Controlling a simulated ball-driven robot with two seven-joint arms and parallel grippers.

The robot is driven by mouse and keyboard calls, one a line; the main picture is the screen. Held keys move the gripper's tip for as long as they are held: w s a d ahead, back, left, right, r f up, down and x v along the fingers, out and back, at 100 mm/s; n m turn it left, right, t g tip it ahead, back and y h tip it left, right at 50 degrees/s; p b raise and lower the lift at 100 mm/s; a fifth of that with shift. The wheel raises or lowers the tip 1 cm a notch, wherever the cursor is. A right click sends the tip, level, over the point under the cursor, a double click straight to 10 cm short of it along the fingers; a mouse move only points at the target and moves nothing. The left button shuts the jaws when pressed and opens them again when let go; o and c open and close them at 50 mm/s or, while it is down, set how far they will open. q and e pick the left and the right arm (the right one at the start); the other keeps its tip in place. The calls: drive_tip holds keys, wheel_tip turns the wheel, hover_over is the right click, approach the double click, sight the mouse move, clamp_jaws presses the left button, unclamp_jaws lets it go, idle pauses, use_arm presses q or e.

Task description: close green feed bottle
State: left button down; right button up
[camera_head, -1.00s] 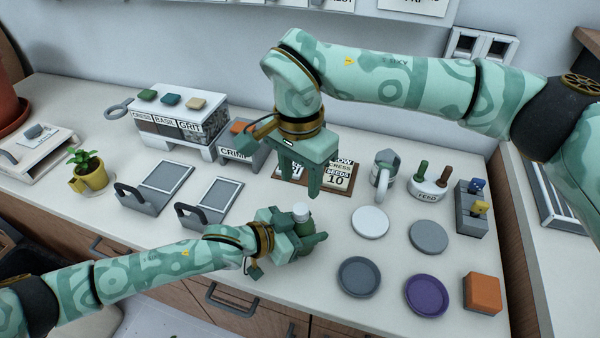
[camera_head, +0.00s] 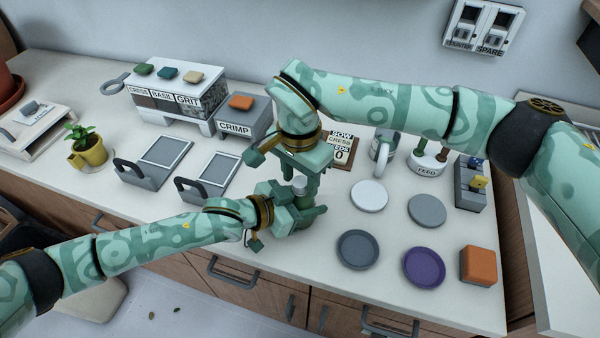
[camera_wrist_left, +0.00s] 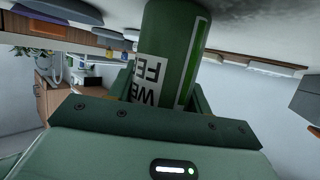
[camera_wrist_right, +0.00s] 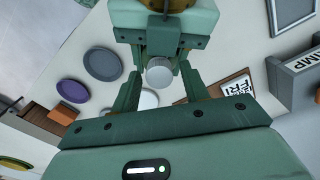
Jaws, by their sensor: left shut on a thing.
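The green feed bottle (camera_head: 304,201) stands upright in my left gripper (camera_head: 300,214), above the front edge of the counter. In the left wrist view the bottle (camera_wrist_left: 172,50) shows a white label and a light green stripe. A pale grey cap (camera_head: 300,183) sits at its top; whether it is tight I cannot tell. My right gripper (camera_head: 302,179) points down right over the bottle. In the right wrist view the cap (camera_wrist_right: 158,74) appears between its parted fingers, with gaps on both sides. My left gripper is shut on the bottle.
White (camera_head: 369,195), grey (camera_head: 427,210), dark grey (camera_head: 358,249) and purple (camera_head: 424,266) discs lie to the right, with an orange block (camera_head: 478,265). A mug (camera_head: 383,147) and FEED holder (camera_head: 428,165) stand behind them. Hinged trays (camera_head: 207,177) lie left.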

clamp_jaws()
drive_tip(key=m, duration=0.7)
drive_tip(key=shift+o, duration=0.8)
unclamp_jaws()
drive_tip(key=shift+r, duration=0.15)
drive_tip(key=shift+r, duration=2.15)
drive_tip(key=shift+c, duration=0.4)
